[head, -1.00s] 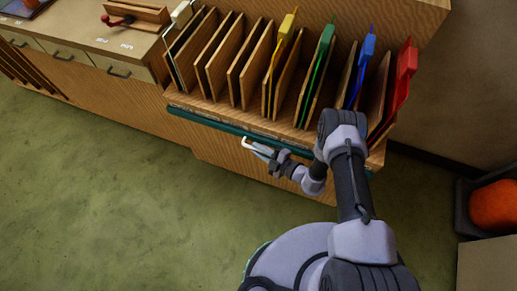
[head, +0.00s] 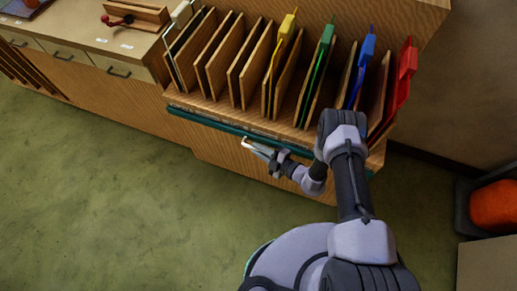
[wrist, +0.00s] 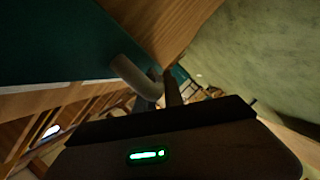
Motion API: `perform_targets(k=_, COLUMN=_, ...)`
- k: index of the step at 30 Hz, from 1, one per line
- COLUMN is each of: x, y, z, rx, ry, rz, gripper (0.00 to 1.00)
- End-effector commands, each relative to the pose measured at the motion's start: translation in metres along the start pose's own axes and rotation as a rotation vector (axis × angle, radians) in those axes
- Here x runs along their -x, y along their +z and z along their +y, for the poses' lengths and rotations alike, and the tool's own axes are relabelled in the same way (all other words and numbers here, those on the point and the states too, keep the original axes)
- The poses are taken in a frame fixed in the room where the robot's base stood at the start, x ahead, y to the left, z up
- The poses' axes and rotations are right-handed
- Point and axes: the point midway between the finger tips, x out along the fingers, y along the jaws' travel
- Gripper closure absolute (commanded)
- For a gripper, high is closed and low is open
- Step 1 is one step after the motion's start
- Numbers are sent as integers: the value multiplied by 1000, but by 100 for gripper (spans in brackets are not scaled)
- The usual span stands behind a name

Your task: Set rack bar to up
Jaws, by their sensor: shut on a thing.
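The rack bar is a dark green bar (head: 205,122) along the front edge of the wooden rack (head: 290,128), below the slots. A pale curved handle (wrist: 132,74) stands out from the green surface in the wrist view. My gripper (head: 262,151) is at this handle, in front of the rack and just below the bar. It is shut on the handle. In the wrist view my gripper (wrist: 157,98) meets the handle's lower end, and its body hides part of the grip. My arm covers the bar's right part in the head view.
Upright wooden dividers and sheets with white, yellow (head: 287,27), green, blue and red (head: 408,62) tags stand in the rack above the bar. A bin with an orange thing (head: 493,205) stands at right. Green floor (head: 100,190) is clear at left.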

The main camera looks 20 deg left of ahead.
Motion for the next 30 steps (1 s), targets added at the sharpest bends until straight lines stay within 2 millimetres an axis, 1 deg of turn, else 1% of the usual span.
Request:
perform_targets(k=2, x=0, y=0, z=0, rx=-1, ry=-1, rz=-1, gripper=100)
perform_targets(k=5, x=3, y=-6, z=10, rx=0, ry=0, rz=0, gripper=100)
perform_targets(k=12, x=17, y=-40, z=66, rx=2, ry=1, rz=0, gripper=100)
perform_targets(k=16, x=22, y=-54, z=87, rx=1, ry=1, rz=0, gripper=100)
perform_targets(k=18, x=24, y=-58, z=93, rx=0, ry=1, rz=0, gripper=100)
perform_targets(k=21, x=25, y=-60, z=96, rx=0, ry=2, rz=0, gripper=100)
perform_targets(k=29, x=24, y=-59, z=98, rx=2, ry=5, rz=1, gripper=100)
perform_targets(k=30, x=24, y=-59, z=98, rx=2, ry=6, rz=1, gripper=85)
